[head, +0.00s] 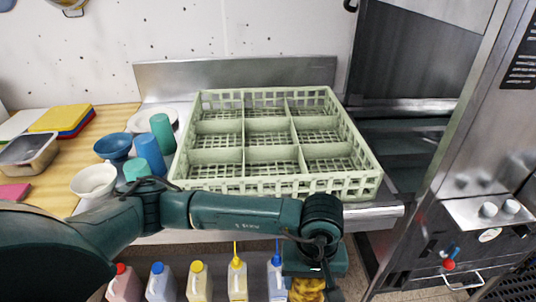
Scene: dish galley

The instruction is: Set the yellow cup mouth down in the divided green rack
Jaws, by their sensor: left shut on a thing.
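The divided green rack (262,187) stands on the metal counter in the middle of the head view, and its visible compartments look empty. My left arm reaches across in front of the rack. My left gripper (312,284) points down at the bottom edge, in front of and below the rack's front rim. It is shut on the yellow cup (306,290), which shows only in part, cut off by the frame edge. I cannot tell which way its mouth faces. My right gripper is not in view.
Left of the rack stand blue and green cups (149,153), a blue bowl (113,147), a white bowl (93,179) and a white plate (137,121). Several capped bottles (199,283) stand below the counter. A steel machine (480,180) stands at the right.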

